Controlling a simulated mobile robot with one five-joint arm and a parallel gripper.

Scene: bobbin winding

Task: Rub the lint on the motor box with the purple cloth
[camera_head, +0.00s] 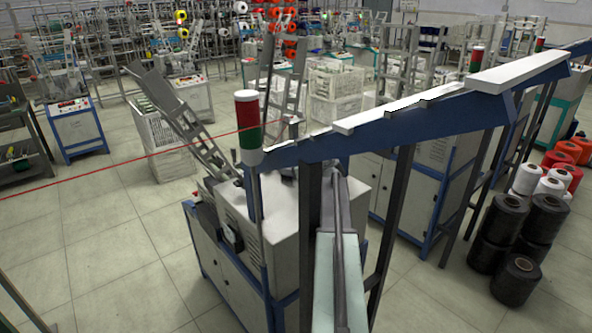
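A pale grey box-shaped housing (277,212) sits on top of the nearest blue-framed machine, near the middle of the picture. It may be the motor box, but I cannot tell for sure. A blue beam and dark posts partly cover it. No lint can be made out on it from here. I see no purple cloth. My gripper does not show in this view.
A blue beam (400,130) with white strips slants across the centre right. A red, green and white signal light (249,125) stands at its left end. Black spools (503,220) are stacked on the right. Tiled floor (120,265) is open at the left.

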